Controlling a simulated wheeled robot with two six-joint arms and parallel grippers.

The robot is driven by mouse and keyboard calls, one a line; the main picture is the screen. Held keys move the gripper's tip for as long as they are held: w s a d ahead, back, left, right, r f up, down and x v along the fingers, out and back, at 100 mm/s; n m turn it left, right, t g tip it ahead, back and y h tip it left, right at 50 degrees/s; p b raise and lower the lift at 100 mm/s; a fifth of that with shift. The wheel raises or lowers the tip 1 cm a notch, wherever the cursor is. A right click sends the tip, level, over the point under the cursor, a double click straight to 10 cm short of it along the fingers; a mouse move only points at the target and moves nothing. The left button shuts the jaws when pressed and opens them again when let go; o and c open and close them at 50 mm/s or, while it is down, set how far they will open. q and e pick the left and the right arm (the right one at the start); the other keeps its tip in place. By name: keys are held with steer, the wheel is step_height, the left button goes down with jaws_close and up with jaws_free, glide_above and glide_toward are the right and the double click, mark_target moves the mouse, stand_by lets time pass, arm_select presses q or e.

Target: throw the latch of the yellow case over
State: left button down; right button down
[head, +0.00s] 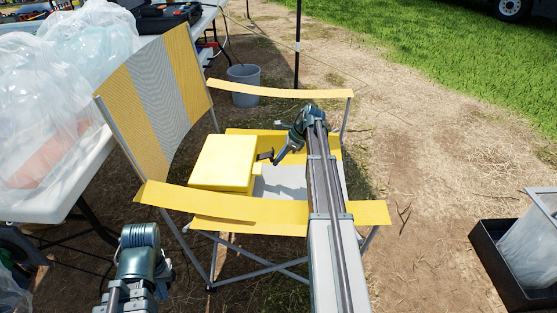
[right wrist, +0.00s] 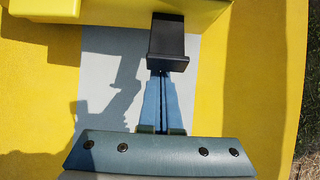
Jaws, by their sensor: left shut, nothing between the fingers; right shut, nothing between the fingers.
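The yellow case (head: 222,160) sits on the seat of a folding chair, and its edge shows at the top of the right wrist view (right wrist: 90,8). Its black latch (right wrist: 167,38) sticks out from the case side facing my right gripper; it is small in the head view (head: 265,156). My right gripper (head: 276,159) is shut and empty. In the right wrist view its fingertips (right wrist: 158,76) end at the latch's outer lip; I cannot tell whether they touch. My left gripper (head: 140,238) is low at the left, away from the case; its fingers are not distinct.
The chair's near armrest (head: 230,212) and far armrest (head: 280,90) flank the seat, with the striped backrest (head: 155,95) at left. A white table (head: 75,185) with plastic bags stands at left. A grey bucket (head: 244,85) is behind; a black tray (head: 500,270) lies right.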

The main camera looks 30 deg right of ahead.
mark_target(273, 152)
steer(key=shift+r+p, duration=0.55)
steer(key=shift+a+r+p, duration=0.1)
steer(key=shift+r+p, duration=0.5)
steer(key=shift+w+a+r+p, duration=0.15)
steer(key=shift+a+r+p, duration=0.05)
steer(key=shift+r+p, duration=0.35)
steer(key=shift+w+a+r+p, duration=0.15)
steer(key=shift+a+r+p, duration=0.05)
steer(key=shift+r+p, duration=0.3)
steer(key=shift+w+a+r+p, duration=0.25)
steer(key=shift+a+r+p, duration=0.1)
steer(key=shift+r+p, duration=0.1)
steer(key=shift+w+a+r+p, duration=0.2)
steer(key=shift+a+r+p, duration=0.1)
steer(key=shift+r+p, duration=0.15)
steer(key=shift+w+a+r+p, duration=0.55)
steer(key=shift+w+a, duration=0.1)
steer(key=shift+a, duration=0.25)
steer(key=shift+r, duration=0.15)
steer(key=shift+r+p, duration=0.7)
steer(key=shift+p, duration=0.15)
